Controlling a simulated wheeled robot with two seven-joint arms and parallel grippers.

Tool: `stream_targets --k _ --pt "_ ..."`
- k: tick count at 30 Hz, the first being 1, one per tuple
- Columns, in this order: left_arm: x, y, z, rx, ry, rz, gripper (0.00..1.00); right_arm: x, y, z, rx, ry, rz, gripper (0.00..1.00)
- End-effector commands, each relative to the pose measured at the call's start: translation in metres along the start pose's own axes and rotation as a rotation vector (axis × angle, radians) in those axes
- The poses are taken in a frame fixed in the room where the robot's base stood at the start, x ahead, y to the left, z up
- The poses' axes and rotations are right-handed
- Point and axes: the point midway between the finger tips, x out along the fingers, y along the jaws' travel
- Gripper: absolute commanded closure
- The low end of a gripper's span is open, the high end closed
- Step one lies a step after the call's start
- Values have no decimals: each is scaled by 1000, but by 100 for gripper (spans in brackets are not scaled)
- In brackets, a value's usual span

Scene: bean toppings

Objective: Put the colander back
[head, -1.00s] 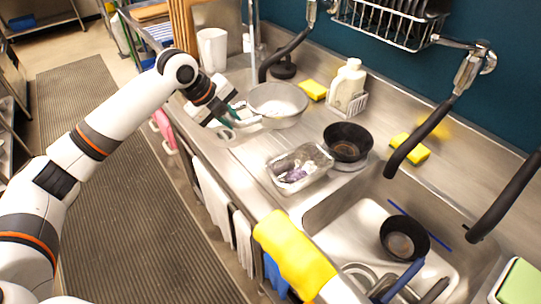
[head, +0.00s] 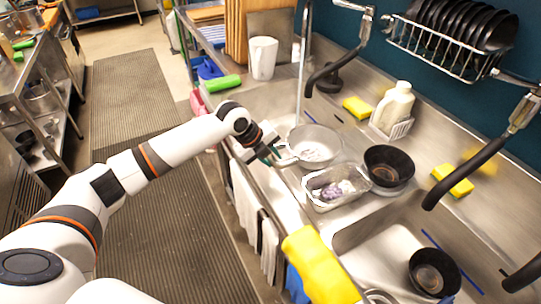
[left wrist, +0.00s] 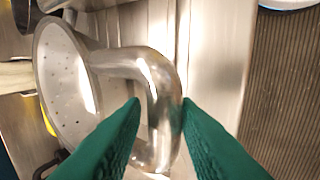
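The colander (head: 318,142) is a round metal bowl with small holes and a loop handle. In the head view it is at the sink counter, just behind the clear container. My left gripper (head: 280,158) is at its front-left side. In the left wrist view, the colander's perforated bowl (left wrist: 62,85) is at the left. Its handle passes between the green fingers (left wrist: 160,105), which close on it from both sides. I cannot tell whether the colander's base touches the surface under it. My right gripper is in neither view.
A clear container (head: 327,196) with purple contents and a black bowl (head: 388,167) stand close to the colander. A white pitcher (head: 262,58), a yellow sponge (head: 357,107) and a white bottle (head: 393,106) are behind. A yellow cloth (head: 318,265) hangs over the front edge. A faucet overhangs the sink.

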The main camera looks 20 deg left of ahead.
Motion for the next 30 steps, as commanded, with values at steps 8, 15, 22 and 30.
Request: stream_targets --k 8,15,22,30 --pt "0 0 0 0 0 1 59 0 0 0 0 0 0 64" --pt "-13 0 -2 1 4 3 59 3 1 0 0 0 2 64" --pt "-60 0 -1 2 5 3 59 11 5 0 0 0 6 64" --pt "-108 0 -1 0 2 2 59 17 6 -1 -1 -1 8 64"
